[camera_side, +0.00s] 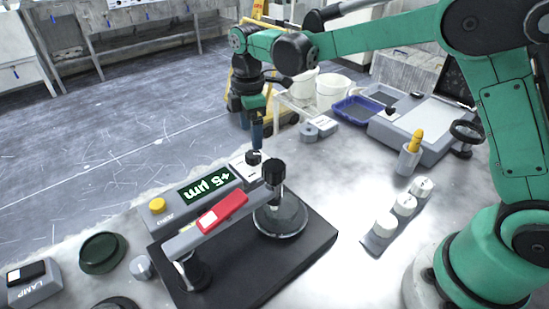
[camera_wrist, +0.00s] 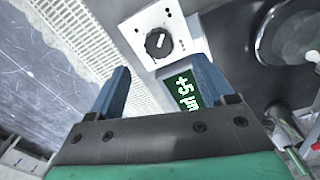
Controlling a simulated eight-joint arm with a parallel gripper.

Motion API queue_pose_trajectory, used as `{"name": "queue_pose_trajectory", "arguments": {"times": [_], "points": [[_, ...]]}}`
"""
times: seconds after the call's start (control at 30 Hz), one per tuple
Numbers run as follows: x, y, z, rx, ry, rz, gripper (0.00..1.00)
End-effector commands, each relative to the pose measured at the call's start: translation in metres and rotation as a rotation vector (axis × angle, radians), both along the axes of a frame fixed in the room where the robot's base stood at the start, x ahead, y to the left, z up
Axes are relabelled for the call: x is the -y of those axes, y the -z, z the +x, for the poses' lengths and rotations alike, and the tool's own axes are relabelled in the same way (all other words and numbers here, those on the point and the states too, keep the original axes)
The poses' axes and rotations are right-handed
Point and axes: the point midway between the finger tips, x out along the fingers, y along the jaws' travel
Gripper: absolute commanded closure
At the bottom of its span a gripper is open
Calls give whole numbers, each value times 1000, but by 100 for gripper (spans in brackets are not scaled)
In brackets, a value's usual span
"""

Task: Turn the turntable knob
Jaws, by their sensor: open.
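A black turntable knob (camera_side: 253,157) with a white pointer line sits on a white panel (camera_wrist: 176,21) at the end of the grey display unit. In the wrist view the knob (camera_wrist: 158,43) lies just beyond the fingertips, roughly between them. My gripper (camera_side: 256,139) points down above the knob, and its two blue fingers are apart with nothing between them. In the wrist view my gripper (camera_wrist: 163,70) shows both fingers clear of the knob. The green display (camera_side: 206,187) reads +5 µm.
Beside the knob stands a fixture with a black-capped post (camera_side: 274,172) over a round plate, and a grey arm with a red block (camera_side: 222,212), on a black base (camera_side: 310,250). White-topped cylinders (camera_side: 404,204) and an orange-handled tool (camera_side: 416,141) stand to the right.

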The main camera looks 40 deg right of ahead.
Motion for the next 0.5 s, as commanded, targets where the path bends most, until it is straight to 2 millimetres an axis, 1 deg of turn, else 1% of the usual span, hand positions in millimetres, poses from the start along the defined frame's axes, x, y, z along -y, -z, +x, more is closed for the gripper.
{"name": "queue_pose_trajectory", "arguments": {"times": [0.17,0.4,0.5], "points": [[-2,17,2,-13,-29,-2,25],[-1,50,2,-12,-26,-2,25],[-1,58,2,-11,-26,-2,25]]}}
